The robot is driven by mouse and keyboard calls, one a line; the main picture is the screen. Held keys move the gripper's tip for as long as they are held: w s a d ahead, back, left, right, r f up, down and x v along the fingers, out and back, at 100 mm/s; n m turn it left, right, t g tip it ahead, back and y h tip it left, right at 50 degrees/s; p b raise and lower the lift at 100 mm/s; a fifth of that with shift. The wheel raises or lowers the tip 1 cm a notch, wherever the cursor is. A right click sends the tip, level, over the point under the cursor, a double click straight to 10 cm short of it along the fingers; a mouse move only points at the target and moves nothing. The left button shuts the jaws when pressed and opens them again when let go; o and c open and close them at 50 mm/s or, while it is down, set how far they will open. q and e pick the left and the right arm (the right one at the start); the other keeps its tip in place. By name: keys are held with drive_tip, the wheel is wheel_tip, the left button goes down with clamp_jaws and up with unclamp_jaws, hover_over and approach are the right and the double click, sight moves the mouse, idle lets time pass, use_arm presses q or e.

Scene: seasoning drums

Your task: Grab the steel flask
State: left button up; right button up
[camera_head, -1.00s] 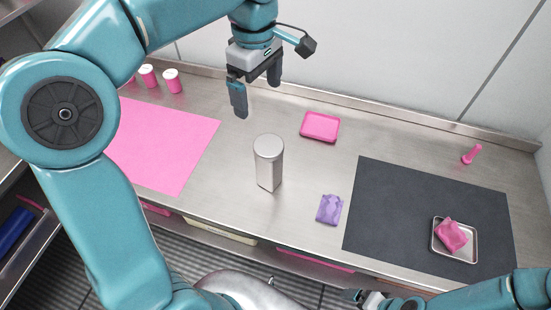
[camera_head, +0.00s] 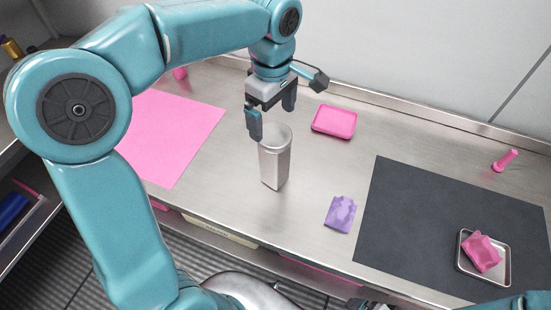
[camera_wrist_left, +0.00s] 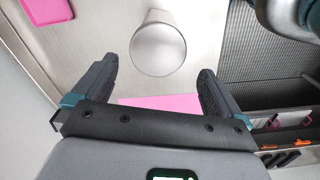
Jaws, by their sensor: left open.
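The steel flask (camera_head: 275,165) stands upright on the steel counter, a tall grey cylinder with a round top. My left gripper (camera_head: 272,116) is open above and slightly behind it, and one finger overlaps the flask's top edge in the head view. In the left wrist view the flask (camera_wrist_left: 158,45) shows from above, beyond and between the two open fingers (camera_wrist_left: 158,82). Nothing is between the fingers, and I cannot tell whether either touches the flask. My right gripper (camera_head: 358,303) is only partly in view at the bottom edge, and its jaws cannot be made out.
A pink tray (camera_head: 334,122) lies behind and right of the flask. A purple packet (camera_head: 340,213) lies to its right front. A pink mat (camera_head: 165,140) is at left. A dark mat (camera_head: 420,215) holds a metal tray (camera_head: 466,262) with a pink packet (camera_head: 482,250). A pink shaker (camera_head: 505,160) is far right.

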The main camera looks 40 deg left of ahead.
sight(272, 133)
use_arm(q)
wheel_tip(272, 133, down, 5)
drive_tip(key=shift+a+f, duration=0.1)
drive_tip(key=shift+a, duration=0.05)
drive_tip(key=f, duration=0.6)
drive_tip(key=shift+w+d, duration=0.1)
drive_tip(key=shift+d, duration=0.2)
drive_tip(key=shift+r, duration=0.1)
drive_tip(key=c, duration=1)
